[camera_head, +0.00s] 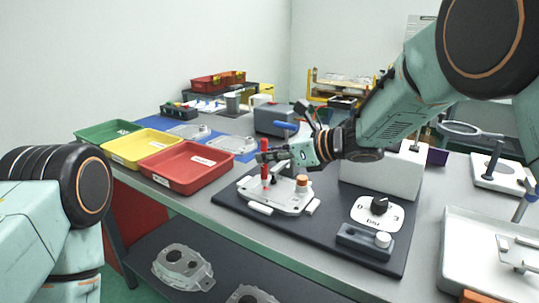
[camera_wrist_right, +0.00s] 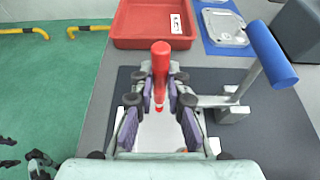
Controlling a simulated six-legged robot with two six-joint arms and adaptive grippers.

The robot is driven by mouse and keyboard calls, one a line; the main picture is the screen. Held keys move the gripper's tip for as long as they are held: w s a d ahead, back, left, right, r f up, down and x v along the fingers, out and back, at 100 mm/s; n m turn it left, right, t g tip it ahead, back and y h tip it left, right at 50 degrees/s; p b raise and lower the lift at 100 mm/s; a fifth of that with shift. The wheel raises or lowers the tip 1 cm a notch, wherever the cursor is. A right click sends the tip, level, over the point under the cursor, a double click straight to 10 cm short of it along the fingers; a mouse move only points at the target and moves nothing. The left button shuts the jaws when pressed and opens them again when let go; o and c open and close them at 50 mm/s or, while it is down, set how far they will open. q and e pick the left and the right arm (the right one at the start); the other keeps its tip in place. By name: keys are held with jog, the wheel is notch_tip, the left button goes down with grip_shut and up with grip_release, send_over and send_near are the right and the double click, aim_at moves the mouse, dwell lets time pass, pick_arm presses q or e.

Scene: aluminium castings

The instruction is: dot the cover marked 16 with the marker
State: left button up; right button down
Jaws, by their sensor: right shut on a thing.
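My right gripper (camera_head: 268,155) is shut on a red marker (camera_head: 265,172), held upright over a pale cover in a clamping fixture (camera_head: 285,196). In the right wrist view the marker (camera_wrist_right: 161,52) stands between the fingers (camera_wrist_right: 160,84), its red tip low between them. I cannot tell whether the tip touches the cover. Two more grey covers (camera_head: 232,144) (camera_head: 188,131) lie on the blue mat (camera_head: 212,134). No number 16 is readable on any cover. My left arm shows at the left edge, but its gripper is out of view.
Red (camera_head: 187,168), yellow (camera_head: 140,148) and green (camera_head: 106,131) trays stand left of the fixture. A blue-handled clamp (camera_wrist_right: 271,55) rises close beside my right gripper.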

jog(key=shift+f, duration=0.15)
dwell(0.4)
notch_tip(320, 180, up, 7)
jog(key=p, duration=0.4)
dwell(0.5)
dwell(0.5)
